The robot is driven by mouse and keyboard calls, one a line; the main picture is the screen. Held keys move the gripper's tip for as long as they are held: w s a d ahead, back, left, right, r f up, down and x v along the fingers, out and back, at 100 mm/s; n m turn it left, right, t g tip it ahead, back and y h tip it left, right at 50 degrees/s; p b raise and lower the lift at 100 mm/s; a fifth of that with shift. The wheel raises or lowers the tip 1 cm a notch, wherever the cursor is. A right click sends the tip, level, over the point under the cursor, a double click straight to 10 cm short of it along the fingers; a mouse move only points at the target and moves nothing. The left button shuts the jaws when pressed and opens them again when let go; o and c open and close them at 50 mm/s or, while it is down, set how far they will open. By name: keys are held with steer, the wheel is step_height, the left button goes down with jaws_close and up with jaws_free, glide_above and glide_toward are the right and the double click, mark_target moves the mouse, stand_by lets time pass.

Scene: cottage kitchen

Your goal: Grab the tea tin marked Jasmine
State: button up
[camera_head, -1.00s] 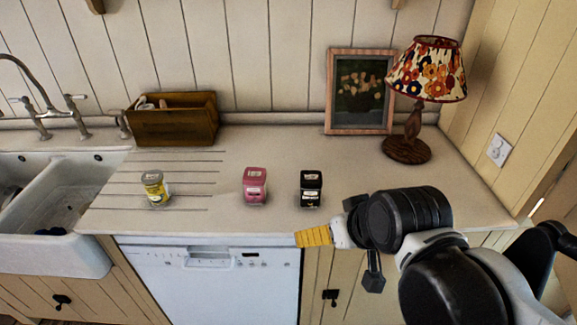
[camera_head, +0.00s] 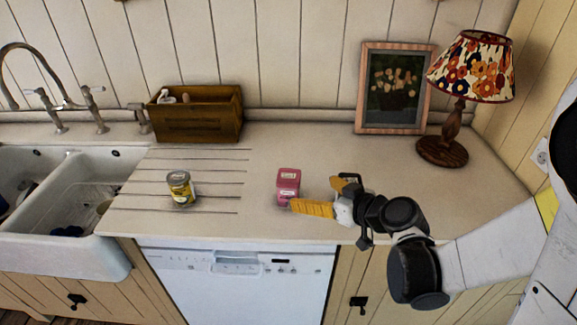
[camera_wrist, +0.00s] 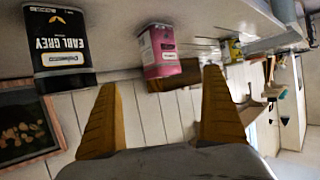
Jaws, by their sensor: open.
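A pink tin (camera_head: 288,185) with a pale label stands upright on the counter; it also shows in the wrist view (camera_wrist: 162,62), its lettering too small to read. I cannot read "Jasmine" on any tin. My gripper (camera_head: 313,192) is open and empty, just right of the pink tin, its yellow fingers spread. In the wrist view the pink tin appears beyond and between the fingertips (camera_wrist: 158,80), and I cannot tell whether a finger touches it.
A yellow-labelled can (camera_head: 180,188) stands left on the counter's drain grooves. A wooden caddy (camera_head: 197,122), a framed picture (camera_head: 393,88) and a lamp (camera_head: 452,135) stand at the back. A sink (camera_head: 75,225) is at the left. The counter behind the pink tin is clear.

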mark_target(289, 183)
steer(key=shift+x, duration=0.75)
steer(key=b+x, duration=0.3)
steer(key=x, duration=0.7)
steer(key=shift+a+b, duration=0.1)
steer(key=shift+b, duration=0.25)
steer(key=c, duration=1.5)
